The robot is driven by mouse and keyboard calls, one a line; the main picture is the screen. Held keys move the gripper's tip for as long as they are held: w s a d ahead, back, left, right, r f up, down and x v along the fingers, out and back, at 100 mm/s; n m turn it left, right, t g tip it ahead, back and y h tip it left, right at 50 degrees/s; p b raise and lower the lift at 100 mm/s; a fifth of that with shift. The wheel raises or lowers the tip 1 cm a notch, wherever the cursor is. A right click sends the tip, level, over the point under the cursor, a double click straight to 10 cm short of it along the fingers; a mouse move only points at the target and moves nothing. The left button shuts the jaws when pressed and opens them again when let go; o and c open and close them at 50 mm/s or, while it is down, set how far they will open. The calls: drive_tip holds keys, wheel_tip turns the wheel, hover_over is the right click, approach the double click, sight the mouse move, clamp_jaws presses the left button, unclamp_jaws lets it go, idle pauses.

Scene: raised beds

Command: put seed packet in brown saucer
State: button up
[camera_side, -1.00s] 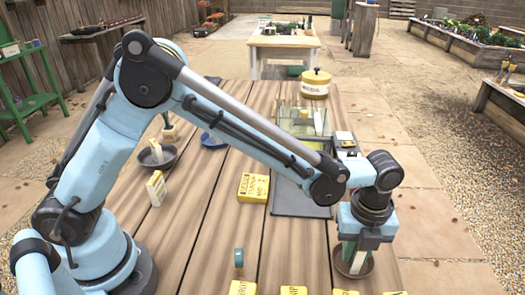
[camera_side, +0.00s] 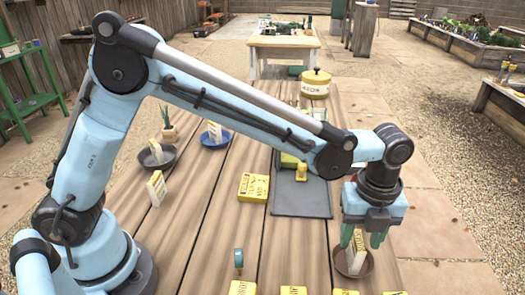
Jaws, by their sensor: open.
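The brown saucer (camera_side: 367,268) is at the right front of the table. A pale seed packet (camera_side: 357,252) with yellow lettering stands tilted in it. My gripper (camera_side: 361,240) is just above the saucer, its green fingers spread apart around the packet's upper part. I cannot tell whether a finger touches the packet. Another packet (camera_side: 156,187) stands on the table at left. One more packet (camera_side: 156,149) is in a dark grey saucer (camera_side: 169,163), and one (camera_side: 214,131) is in a blue saucer (camera_side: 222,143).
A yellow box (camera_side: 253,188) lies mid-table beside a dark tray (camera_side: 301,200), partly hidden by my arm. A lidded pot (camera_side: 315,84) stands at the back. Several yellow labelled items line the front edge, with a small blue-green upright object (camera_side: 238,258) near them.

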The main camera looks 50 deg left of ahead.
sight(359, 240)
wheel_tip(359, 240, up, 7)
drive_tip(key=shift+f, duration=0.1)
drive_tip(key=shift+r, duration=0.25)
drive_tip(key=shift+a+r, duration=0.2)
drive_tip(key=shift+a, duration=0.1)
drive_tip(key=s+a+r+n+t+h, duration=0.1)
drive_tip(key=s+a+r+n+t, duration=0.1)
drive_tip(key=a+n, duration=0.5)
drive_tip(key=s+a+r+n+t, duration=0.1)
drive_tip(key=a+r+n, duration=0.1)
drive_tip(key=a+n, duration=0.5)
drive_tip(key=s+a+f+n+t+y, duration=0.1)
drive_tip(key=s+a+f+n+t, duration=0.3)
drive_tip(key=s+a+n, duration=0.3)
drive_tip(key=a+n, duration=0.3)
drive_tip(key=n, duration=0.3)
